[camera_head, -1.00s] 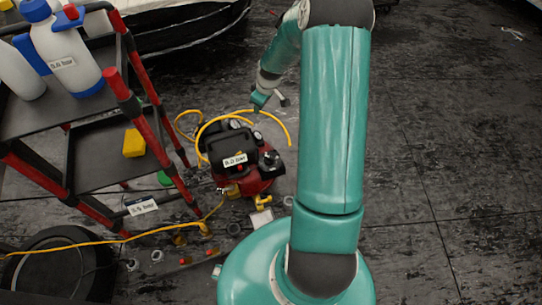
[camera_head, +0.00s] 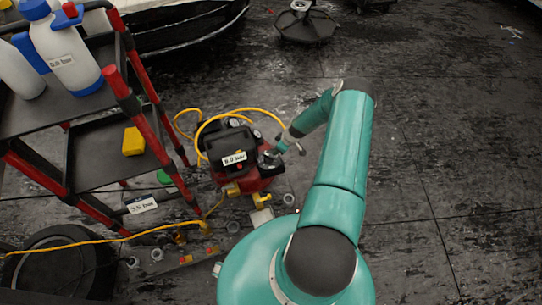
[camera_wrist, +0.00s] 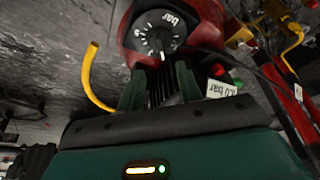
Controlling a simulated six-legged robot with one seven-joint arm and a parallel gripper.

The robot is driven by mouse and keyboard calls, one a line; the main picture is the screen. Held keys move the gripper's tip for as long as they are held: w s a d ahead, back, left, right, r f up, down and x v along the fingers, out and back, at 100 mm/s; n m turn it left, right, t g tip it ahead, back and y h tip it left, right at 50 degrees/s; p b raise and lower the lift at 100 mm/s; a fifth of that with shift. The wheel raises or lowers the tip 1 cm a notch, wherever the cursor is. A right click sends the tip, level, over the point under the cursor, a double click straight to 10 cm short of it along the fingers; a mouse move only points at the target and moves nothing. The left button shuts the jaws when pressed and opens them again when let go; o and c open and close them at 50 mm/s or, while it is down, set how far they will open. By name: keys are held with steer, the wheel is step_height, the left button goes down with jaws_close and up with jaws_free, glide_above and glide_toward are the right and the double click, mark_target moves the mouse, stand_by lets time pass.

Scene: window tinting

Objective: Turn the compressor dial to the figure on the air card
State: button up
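The red and black compressor (camera_head: 222,142) stands on the floor beside the cart. In the wrist view its black round dial (camera_wrist: 157,37) faces me, with white marks, the word "bar" and a light pointer knob. A white card on the compressor (camera_head: 234,158) carries small print. In the wrist view a white card (camera_wrist: 222,88) reads something ending in "bar"; its figure is not clear. My gripper (camera_wrist: 159,84) is open, its two green fingers apart and just short of the dial, with nothing seen between them. In the head view my gripper (camera_head: 274,152) is at the compressor's right side.
A red and black cart (camera_head: 100,165) with bottles and a yellow block (camera_head: 134,141) stands at the left. A yellow hose (camera_head: 110,241) crosses the floor, and another loops over the compressor. A tyre (camera_head: 58,265) lies front left. The floor at the right is clear.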

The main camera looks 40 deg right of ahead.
mark_target(270, 156)
steer(key=x, duration=1.1)
steer(key=shift+r, duration=0.1)
jaws_close()
